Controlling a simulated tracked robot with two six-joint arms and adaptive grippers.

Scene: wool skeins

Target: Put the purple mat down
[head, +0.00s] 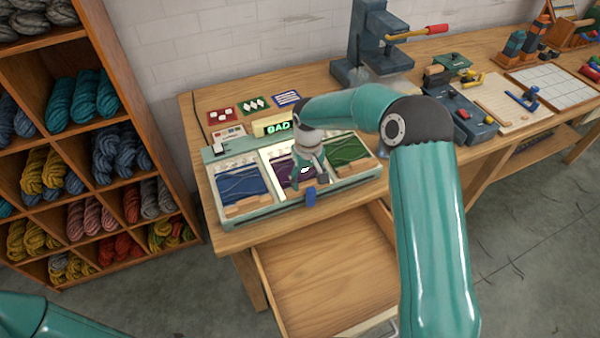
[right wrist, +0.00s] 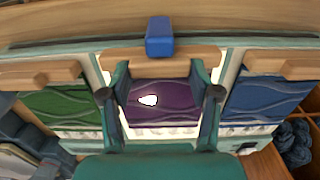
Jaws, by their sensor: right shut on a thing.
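The purple mat (right wrist: 165,98) with pale wavy lines and a white spot is in the middle bay of a pale green tray (head: 230,219), level with its neighbours; I cannot tell whether it touches the bay floor. In the head view the purple mat (head: 283,172) is partly hidden by my right gripper (head: 308,182). In the right wrist view my right gripper (right wrist: 160,78) has a finger at each side of the mat, near its wooden bar (right wrist: 165,60), and is shut on it. My left gripper is out of view.
A blue mat (head: 238,184) and a green mat (head: 347,149) lie in the side bays. A blue block (head: 310,197) sits at the tray's front edge. A lit sign (head: 277,127) and cards stand behind. An open drawer (head: 325,275) juts out below; yarn shelves are left.

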